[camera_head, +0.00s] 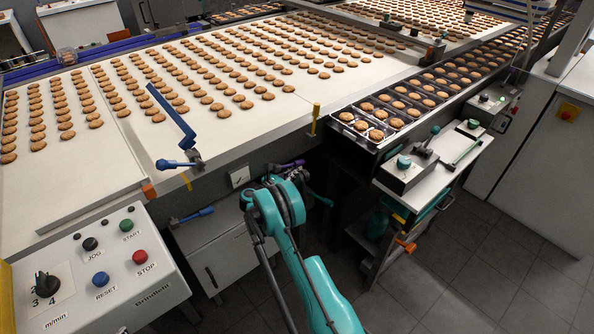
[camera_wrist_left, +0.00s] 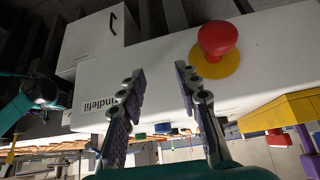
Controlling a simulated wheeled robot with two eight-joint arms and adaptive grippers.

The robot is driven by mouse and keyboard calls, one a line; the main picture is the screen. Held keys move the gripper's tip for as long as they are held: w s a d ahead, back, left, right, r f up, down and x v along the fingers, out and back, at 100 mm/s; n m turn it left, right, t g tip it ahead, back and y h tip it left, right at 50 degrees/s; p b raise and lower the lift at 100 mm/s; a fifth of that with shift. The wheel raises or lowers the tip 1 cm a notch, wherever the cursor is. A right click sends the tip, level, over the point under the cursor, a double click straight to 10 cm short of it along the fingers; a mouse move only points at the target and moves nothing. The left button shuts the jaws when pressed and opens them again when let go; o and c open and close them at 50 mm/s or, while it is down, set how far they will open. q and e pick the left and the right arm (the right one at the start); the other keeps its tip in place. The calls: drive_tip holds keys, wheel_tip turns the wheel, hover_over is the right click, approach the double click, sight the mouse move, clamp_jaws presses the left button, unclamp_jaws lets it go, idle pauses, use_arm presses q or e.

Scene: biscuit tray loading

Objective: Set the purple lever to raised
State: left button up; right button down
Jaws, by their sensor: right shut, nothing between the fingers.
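The purple lever (camera_head: 287,165) shows in the head view below the conveyor's front edge, partly hidden by my right arm. Its exact angle is hard to read. My right gripper (camera_head: 297,175) is at the lever, largely hidden behind my teal wrist; it is shut and holds nothing. I cannot tell whether it touches the lever. My left gripper (camera_wrist_left: 160,76) shows only in the left wrist view. Its fingers are apart and empty, in front of a pale box with a red mushroom button (camera_wrist_left: 217,38) on a yellow disc.
A blue lever (camera_head: 180,163) and a lower blue handle (camera_head: 192,215) stand left of my right arm. The control panel (camera_head: 150,285) fills the lower left. The biscuit conveyor (camera_head: 230,125) lies behind. A side table (camera_head: 455,165) stands right; open floor lies beyond it.

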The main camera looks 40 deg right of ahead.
drive_tip(key=v, duration=1.1)
drive_tip(key=shift+a, duration=0.15)
drive_tip(key=shift+s, duration=0.1)
